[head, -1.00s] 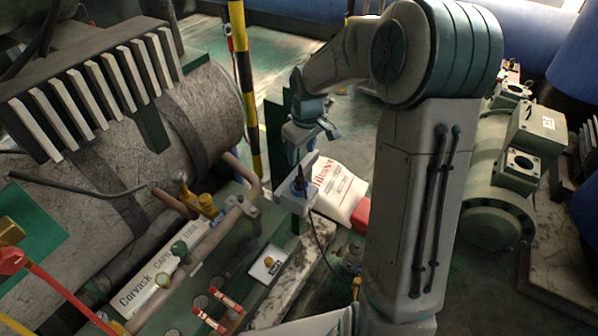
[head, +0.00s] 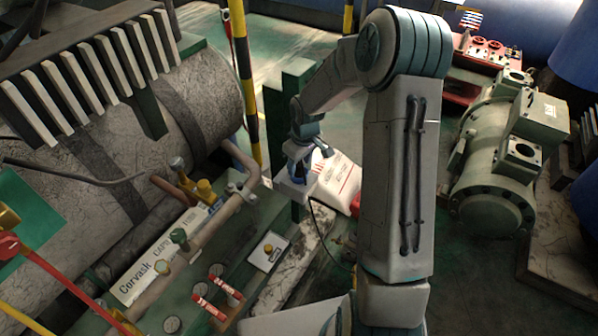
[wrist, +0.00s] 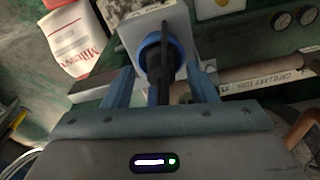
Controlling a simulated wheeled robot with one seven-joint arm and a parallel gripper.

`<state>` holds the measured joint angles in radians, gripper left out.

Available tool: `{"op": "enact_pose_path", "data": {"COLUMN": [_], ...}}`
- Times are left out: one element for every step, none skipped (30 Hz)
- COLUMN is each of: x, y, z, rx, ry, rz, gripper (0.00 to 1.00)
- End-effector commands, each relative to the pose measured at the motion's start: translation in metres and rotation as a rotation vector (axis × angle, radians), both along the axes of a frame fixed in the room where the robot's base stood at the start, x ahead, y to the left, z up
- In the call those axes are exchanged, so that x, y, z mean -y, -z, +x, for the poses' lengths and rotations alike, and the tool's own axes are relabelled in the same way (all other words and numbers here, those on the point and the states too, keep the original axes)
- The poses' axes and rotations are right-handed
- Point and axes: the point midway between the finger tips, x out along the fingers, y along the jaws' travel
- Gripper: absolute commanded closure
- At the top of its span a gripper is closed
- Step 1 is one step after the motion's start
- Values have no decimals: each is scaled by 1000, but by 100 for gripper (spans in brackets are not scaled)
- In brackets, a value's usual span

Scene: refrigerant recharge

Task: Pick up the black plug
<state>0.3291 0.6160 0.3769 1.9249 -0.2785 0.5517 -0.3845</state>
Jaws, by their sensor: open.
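The black plug (wrist: 154,64) sits in a round blue socket (wrist: 146,45) on a pale box (wrist: 128,22), with a dark cable or stem running up across it in the wrist view. My gripper (wrist: 160,74) is open, with one blue-grey finger on each side of the plug and socket. I cannot tell whether the fingers touch either of them. In the head view my gripper (head: 303,156) is right over the pale box (head: 291,190) on its green post, and it mostly hides the plug there.
A white sack with red print (head: 338,182) lies behind the box. A yellow-black pole (head: 243,75) rises at the back. A green compressor (head: 495,170) stands right.

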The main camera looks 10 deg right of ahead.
Motion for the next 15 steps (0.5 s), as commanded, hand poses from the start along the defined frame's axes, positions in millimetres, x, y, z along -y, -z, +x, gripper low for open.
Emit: {"op": "enact_pose_path", "data": {"x": [-1, -1, -2, -2, -2, -2, -2, -2, -2, -2, -1, -1, -1, -2, -1], "y": [7, 10, 12, 13, 14, 14, 14, 14, 13, 13, 13, 13, 13, 13, 13], "z": [0, 1, 1, 1, 1, 2, 2, 2, 2, 2, 1, 1, 1, 1, 1], "rx": [-3, -1, -1, 1, 1, 1, 1, 1, 1, 1, 1, 1, 1, 1, 1], "ry": [-2, -1, 0, 0, 0, 0, 0, 0, 0, 0, 0, 0, 0, 0, 0], "rz": [0, 0, 1, 1, 1, 1, 0, 0, 0, 0, 1, 1, 1, 1, 1], "gripper": [48, 48, 48, 48, 48, 48, 48, 48, 48, 48, 48, 59, 68, 76, 87]}}
